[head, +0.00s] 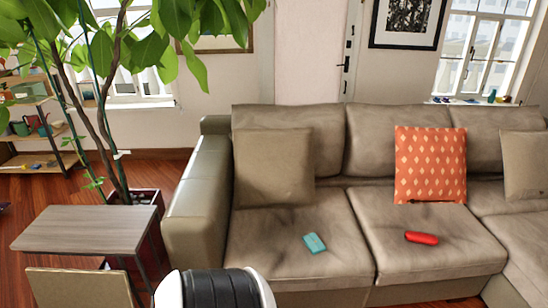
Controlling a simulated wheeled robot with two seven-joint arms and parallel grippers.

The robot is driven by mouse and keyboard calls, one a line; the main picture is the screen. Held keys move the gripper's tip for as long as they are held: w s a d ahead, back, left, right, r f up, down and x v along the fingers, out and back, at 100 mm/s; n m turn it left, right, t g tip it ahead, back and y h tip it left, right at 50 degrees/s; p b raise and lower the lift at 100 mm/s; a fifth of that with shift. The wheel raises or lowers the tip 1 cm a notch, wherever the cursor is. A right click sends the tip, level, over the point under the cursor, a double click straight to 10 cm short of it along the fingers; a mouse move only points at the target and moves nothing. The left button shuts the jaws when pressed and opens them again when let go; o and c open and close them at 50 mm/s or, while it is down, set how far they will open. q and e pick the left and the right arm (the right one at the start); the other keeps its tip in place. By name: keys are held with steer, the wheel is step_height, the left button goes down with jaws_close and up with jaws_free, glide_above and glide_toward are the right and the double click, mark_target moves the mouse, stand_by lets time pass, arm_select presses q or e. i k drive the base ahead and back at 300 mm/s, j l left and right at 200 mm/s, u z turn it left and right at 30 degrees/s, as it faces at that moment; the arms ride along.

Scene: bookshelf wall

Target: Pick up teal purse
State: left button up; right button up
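A small teal item (314,243), which looks like the teal purse, lies flat on the left seat cushion of the grey-brown sofa (190,210). It is slightly tilted in the picture and nothing covers it. Neither my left gripper nor my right gripper is in view.
A red item (421,238) lies on the sofa's middle seat. Tan cushions and an orange patterned cushion (430,165) lean on the backrest. A wooden side table (85,228) and a large potted plant (120,50) stand left of the sofa. A shelf (35,160) stands behind.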

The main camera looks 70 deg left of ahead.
mark_target(315, 245)
steer(key=u, duration=1.95)
